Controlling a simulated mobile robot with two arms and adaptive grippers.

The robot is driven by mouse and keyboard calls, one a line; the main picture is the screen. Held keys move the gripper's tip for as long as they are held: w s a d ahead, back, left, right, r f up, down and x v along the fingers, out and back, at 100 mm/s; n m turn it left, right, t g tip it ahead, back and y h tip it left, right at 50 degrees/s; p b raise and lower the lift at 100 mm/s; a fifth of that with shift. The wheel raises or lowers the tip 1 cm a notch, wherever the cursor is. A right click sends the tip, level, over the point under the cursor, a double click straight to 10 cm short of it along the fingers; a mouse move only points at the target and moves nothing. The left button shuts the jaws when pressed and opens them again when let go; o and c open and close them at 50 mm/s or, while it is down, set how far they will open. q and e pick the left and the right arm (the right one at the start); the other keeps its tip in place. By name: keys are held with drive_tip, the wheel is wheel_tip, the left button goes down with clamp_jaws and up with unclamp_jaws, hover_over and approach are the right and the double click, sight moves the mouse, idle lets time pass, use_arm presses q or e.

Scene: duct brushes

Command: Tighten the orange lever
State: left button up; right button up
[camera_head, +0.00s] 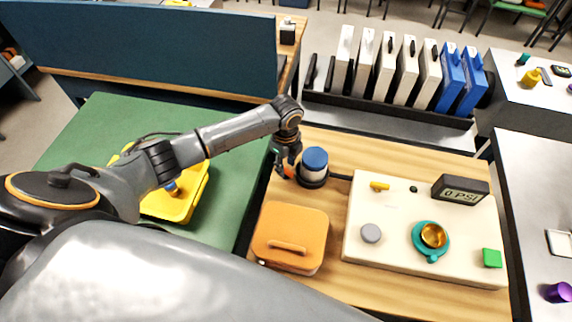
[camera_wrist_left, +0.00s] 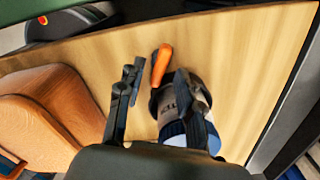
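The orange lever (camera_wrist_left: 162,62) sticks out at the base of a grey-and-white canister with a blue cap (camera_head: 314,160). In the head view a small orange patch of the lever (camera_head: 288,171) shows beside the canister, mostly hidden by my left gripper (camera_head: 283,158). In the left wrist view my left gripper (camera_wrist_left: 155,85) has its two dark fingers apart, with the lever showing between and just beyond the tips. The right finger overlaps the canister (camera_wrist_left: 172,100). I cannot tell whether either finger touches the lever. My right gripper is not in view.
An orange case (camera_head: 290,236) lies just in front of the canister on the wooden table. A cream panel (camera_head: 400,250) with a "0 PSI" display (camera_head: 460,189) lies to the right. A yellow tray (camera_head: 185,205) is on the green table. Upright binders stand behind.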

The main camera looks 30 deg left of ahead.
use_arm(q)
drive_tip(key=shift+f, duration=0.95)
drive_tip(key=shift+c, duration=0.2)
clamp_jaws()
drive_tip(key=n+p, duration=0.2)
drive_tip(key=shift+r+n, duration=0.3)
drive_tip(key=shift+f+n+p, duration=0.15)
drive_tip(key=shift+n+p, duration=0.5)
drive_tip(key=shift+n, duration=0.25)
drive_tip(key=shift+f, duration=0.1)
